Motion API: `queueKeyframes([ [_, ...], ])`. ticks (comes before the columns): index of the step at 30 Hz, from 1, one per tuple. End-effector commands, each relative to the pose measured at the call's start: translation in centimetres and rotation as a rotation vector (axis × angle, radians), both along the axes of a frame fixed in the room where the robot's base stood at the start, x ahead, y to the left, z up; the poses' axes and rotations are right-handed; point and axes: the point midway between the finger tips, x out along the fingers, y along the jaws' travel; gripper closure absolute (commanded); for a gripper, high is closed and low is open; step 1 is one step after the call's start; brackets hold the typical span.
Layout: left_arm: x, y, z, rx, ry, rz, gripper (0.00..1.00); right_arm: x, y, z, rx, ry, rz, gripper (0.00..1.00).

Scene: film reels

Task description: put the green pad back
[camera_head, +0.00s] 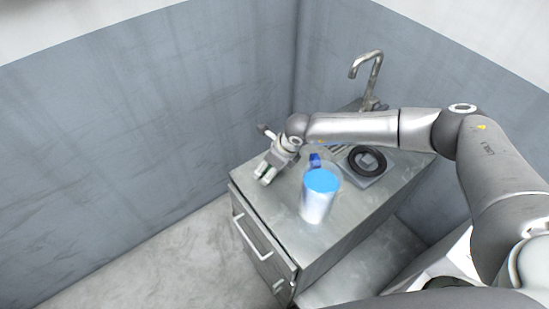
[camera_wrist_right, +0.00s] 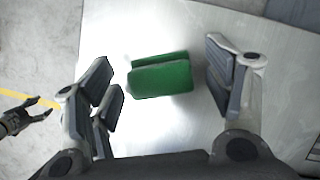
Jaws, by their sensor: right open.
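The green pad (camera_wrist_right: 160,76) is a small, rounded green block on the bare metal top in the right wrist view. It lies between the fingers of my right gripper, with a gap on each side. I cannot tell how far below the fingertips it is. The pad does not show clearly in the head view. A dark gripper, seemingly my left one (camera_wrist_right: 38,108), shows small at the left edge of the right wrist view, its fingers apart.
A metal canister with a blue lid (camera_head: 321,182) stands on the metal counter (camera_head: 292,232), right of my right gripper. A small blue item (camera_head: 314,160) sits behind it. A black reel (camera_head: 367,160) lies farther right. A tap (camera_head: 371,75) rises at the back.

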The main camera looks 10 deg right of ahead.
Motion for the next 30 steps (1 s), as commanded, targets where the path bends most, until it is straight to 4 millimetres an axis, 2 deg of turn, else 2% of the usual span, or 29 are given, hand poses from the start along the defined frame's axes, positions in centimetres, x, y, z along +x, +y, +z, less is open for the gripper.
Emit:
queueKeyframes([
  [5,-0.1,0.0,-0.4,0.0,0.001,0.001,0.41,-0.5,-0.7,2.2,0.003,-0.003,0.001,0.26],
  [18,-0.1,0.0,-1.8,-0.001,0.001,0.001,0.41,-2.7,-2.8,9.6,0.002,-0.003,-0.001,0.26],
  [24,-0.1,-0.1,-2.0,-0.001,0.001,0.0,0.41,-3.2,-3.2,10.9,0.001,-0.001,0.0,0.26],
  [30,-0.1,-0.1,-2.0,-0.001,0.001,0.0,0.41,-3.2,-3.2,11.1,0.001,-0.001,0.0,0.26],
])
